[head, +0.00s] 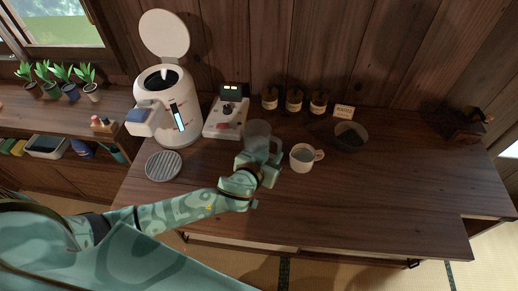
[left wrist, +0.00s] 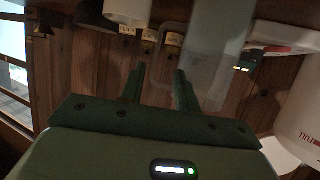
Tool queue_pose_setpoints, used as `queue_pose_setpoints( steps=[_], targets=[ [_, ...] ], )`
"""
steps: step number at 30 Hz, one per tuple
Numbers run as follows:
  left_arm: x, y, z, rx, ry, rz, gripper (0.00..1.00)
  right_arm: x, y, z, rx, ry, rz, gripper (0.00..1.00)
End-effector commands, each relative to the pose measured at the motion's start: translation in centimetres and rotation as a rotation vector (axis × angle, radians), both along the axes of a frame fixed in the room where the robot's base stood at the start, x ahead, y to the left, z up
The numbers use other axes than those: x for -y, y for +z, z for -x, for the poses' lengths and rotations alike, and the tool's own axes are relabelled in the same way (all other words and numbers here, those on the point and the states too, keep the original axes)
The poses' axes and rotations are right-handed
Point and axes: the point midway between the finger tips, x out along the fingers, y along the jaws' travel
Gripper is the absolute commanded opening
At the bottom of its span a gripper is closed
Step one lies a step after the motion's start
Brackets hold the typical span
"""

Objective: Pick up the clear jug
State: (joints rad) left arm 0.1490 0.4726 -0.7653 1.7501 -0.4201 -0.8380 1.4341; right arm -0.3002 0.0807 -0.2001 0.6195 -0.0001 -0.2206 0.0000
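The clear jug (head: 257,135) stands on the wooden counter, in front of the white-and-red device. In the left wrist view the see-through jug (left wrist: 216,50) is at upper right, with its grey handle (left wrist: 163,38) beyond and in line with the gap between the fingers. My left gripper (head: 264,163) is at the near right side of the jug. In the left wrist view its two fingers (left wrist: 158,85) are apart, with nothing visibly clamped. I cannot tell whether a finger touches the jug. My right gripper is not in view.
A white mug (head: 302,158) stands close right of my left gripper. A dark bowl (head: 350,137) is farther right. A white kettle with its lid up (head: 172,105), a round grille (head: 163,166) and several jars (head: 294,101) surround the jug. The counter's right front is clear.

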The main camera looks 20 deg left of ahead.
Motion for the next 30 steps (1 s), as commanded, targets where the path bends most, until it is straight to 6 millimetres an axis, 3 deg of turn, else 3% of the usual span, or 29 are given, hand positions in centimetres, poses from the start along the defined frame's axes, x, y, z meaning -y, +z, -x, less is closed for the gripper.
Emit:
queue_pose_setpoints(
  steps=[9, 18, 19, 22, 30],
  targets=[
    [1.2, -1.5, -4.2, 0.001, 0.000, -0.003, 0.32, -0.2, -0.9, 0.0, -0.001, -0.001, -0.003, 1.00],
    [1.2, -1.7, -4.8, -0.001, 0.000, 0.000, 0.32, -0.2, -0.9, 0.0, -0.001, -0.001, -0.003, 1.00],
    [1.2, -1.7, -4.9, -0.001, 0.000, 0.000, 0.29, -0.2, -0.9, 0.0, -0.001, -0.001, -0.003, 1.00],
    [1.2, -1.7, -4.8, -0.001, 0.000, 0.000, 0.01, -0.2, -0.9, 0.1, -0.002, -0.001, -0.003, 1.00],
    [1.2, -1.7, -4.8, -0.001, 0.000, 0.000, 0.00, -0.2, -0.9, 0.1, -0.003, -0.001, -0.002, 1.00]
  ],
)
